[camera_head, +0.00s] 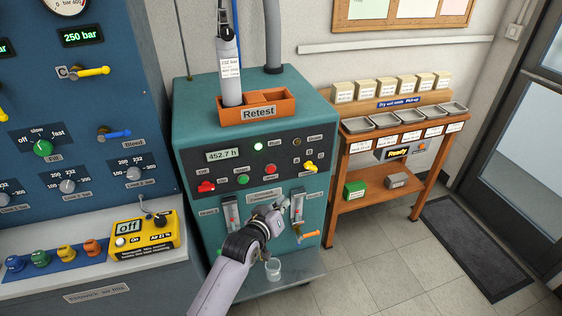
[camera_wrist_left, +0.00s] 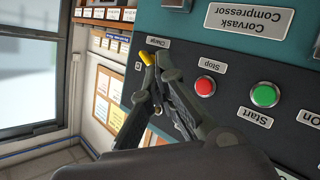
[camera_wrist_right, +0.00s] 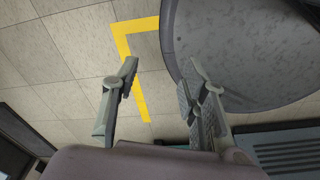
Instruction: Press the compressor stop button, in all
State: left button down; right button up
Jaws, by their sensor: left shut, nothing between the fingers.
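The teal compressor (camera_head: 190,130) stands in the middle of the head view. Its dark panel carries a red stop button (camera_head: 269,170) right of a green start button (camera_head: 243,179). In the left wrist view the panel appears upside down, with the red stop button (camera_wrist_left: 205,86) beside the green start button (camera_wrist_left: 265,96). My left gripper (camera_head: 281,203) is shut and empty, below the stop button in the head view. In the left wrist view its fingertips (camera_wrist_left: 155,64) are beside the stop button, apart from it, near the yellow charge lever (camera_wrist_left: 146,58). My right gripper (camera_wrist_right: 163,70) is open and empty.
A red switch (camera_head: 206,186) and yellow lever (camera_head: 309,167) flank the buttons. Gauges (camera_head: 230,212) and an orange-handled valve (camera_head: 309,236) sit lower. An orange tray (camera_head: 284,104) holds a cylinder on top.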

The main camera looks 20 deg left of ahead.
aim_at(271, 169)
pick_arm(q)
jog(key=w+a+b, duration=0.5)
jog(key=w, duration=0.2)
jog(key=shift+w+r, duration=0.2)
jog(key=shift+r, duration=0.2)
pick_arm(e)
jog(key=shift+s+d+f, duration=0.1)
jog(key=shift+s+f, duration=0.05)
jog(key=shift+f, duration=1.15)
jog(key=shift+s+f, duration=0.1)
jog(key=shift+f, duration=1.15)
pick_arm(q)
jog(key=shift+w, duration=0.1)
jog(key=shift+w+a, duration=0.2)
jog(key=shift+w, duration=0.05)
